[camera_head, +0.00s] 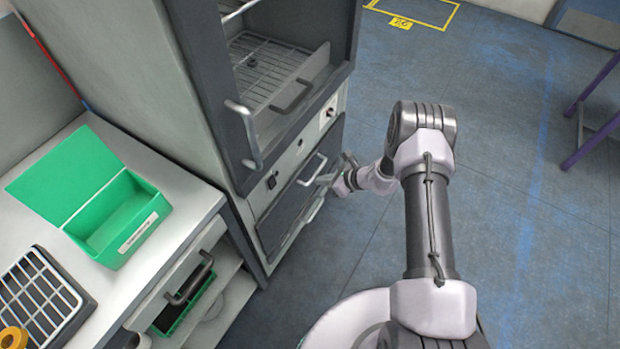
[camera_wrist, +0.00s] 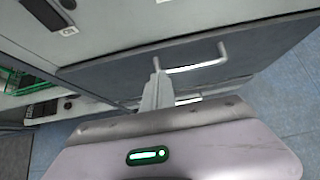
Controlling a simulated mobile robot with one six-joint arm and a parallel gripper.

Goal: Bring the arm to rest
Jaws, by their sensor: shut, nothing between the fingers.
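My gripper (camera_head: 327,180) is in front of the lower drawer of the grey cabinet, close to the drawer's handle (camera_head: 312,170). In the wrist view my gripper (camera_wrist: 157,72) shows its fingers together, with nothing between them. The fingertips appear beside the left end of the pale bar handle (camera_wrist: 195,66); I cannot tell whether they touch it. My arm reaches forward from the bottom of the head view and bends down toward the cabinet.
The tall cabinet (camera_head: 190,95) has an open upper compartment with a wire rack (camera_head: 262,68). A counter (camera_head: 185,190) at left holds an open green box (camera_head: 125,215) and a wire-grid tray (camera_head: 40,295). Blue floor (camera_head: 520,200) right of my arm is clear; a purple frame (camera_head: 592,145) stands far right.

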